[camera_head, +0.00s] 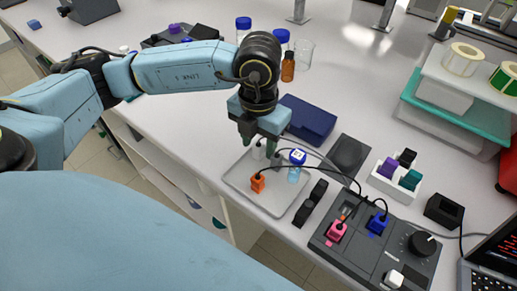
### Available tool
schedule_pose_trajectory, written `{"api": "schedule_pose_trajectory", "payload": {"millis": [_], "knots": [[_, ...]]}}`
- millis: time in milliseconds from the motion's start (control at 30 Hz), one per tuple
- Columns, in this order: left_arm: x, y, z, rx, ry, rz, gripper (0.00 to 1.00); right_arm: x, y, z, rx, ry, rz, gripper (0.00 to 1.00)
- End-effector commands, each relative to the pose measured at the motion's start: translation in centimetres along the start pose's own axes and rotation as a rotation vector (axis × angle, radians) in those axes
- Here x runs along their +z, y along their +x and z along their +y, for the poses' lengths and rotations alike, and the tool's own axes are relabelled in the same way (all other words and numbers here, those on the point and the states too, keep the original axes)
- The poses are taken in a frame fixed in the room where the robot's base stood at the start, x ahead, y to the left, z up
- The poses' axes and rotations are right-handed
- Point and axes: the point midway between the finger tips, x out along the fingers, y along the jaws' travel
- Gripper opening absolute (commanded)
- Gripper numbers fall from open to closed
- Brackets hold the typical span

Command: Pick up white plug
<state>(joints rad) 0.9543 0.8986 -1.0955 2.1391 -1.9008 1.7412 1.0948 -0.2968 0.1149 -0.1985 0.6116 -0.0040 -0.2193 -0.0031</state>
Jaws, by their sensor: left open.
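My left gripper (258,140) points down over the far left part of a shallow grey tray (268,205). It is open. A small pale plug (258,153) with a dark cable stands in the tray, just below and between its fingertips; it looks white, and the fingers partly hide it. I cannot tell whether they touch it. An orange plug (258,184) with a black cable stands in the tray nearer the front. My right gripper is not in view.
A grey power unit (335,255) with pink (337,231) and blue (377,224) plugs stands to the right. Cables run from it to the tray. A dark blue case (307,118) lies behind the tray. A white rack (392,187) and black blocks (311,203) stand nearby.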

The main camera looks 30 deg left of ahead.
Motion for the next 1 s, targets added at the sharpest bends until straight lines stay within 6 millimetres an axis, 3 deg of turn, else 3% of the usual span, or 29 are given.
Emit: {"api": "schedule_pose_trajectory", "payload": {"millis": [67,400,733,1000], "knots": [[0.0,0.0,0.0,0.000,0.000,0.000,0.43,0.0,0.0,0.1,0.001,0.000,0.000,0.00],[0.0,-0.1,0.0,0.000,-0.001,0.000,0.00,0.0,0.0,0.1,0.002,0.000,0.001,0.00],[0.1,-0.9,0.0,-0.001,-0.001,-0.002,0.00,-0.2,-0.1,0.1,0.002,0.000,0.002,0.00],[0.1,-6.2,0.0,-0.001,0.000,-0.005,0.00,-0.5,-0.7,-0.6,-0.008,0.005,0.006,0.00]]}}
